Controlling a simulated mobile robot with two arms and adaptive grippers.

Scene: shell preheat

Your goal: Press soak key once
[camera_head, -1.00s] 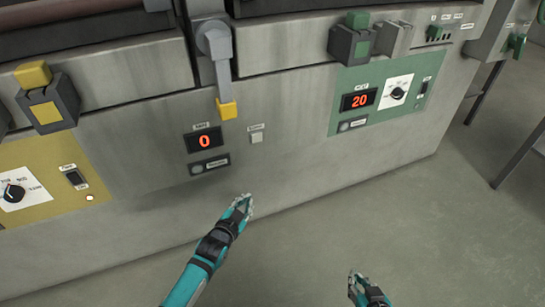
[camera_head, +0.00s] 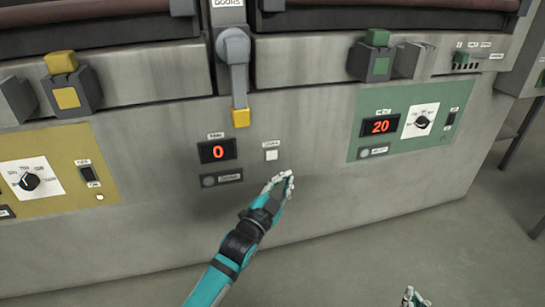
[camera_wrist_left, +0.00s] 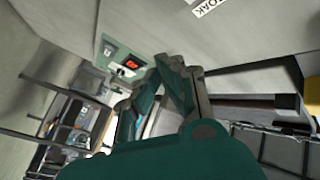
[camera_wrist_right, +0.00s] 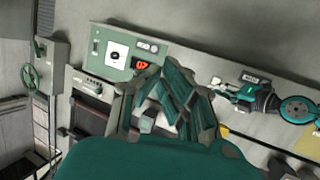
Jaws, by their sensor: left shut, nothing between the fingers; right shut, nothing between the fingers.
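A small label sits above the key. My left gripper (camera_head: 285,180) is shut and empty, just below and right of the key; I cannot tell its gap to the panel. The left wrist view shows a partly cut-off label ending in "OAK" (camera_wrist_left: 208,5) and my left fingers (camera_wrist_left: 175,80). My right gripper (camera_head: 414,297) is shut and empty at the bottom edge, low and away from the panel.
A green panel (camera_head: 400,140) with a display reading 20 and a dial is at right. A yellow panel (camera_head: 75,148) with a dial and switch is at left. A grey lever with a yellow tip (camera_head: 241,118) hangs above the key. Open floor (camera_head: 480,245) lies at lower right.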

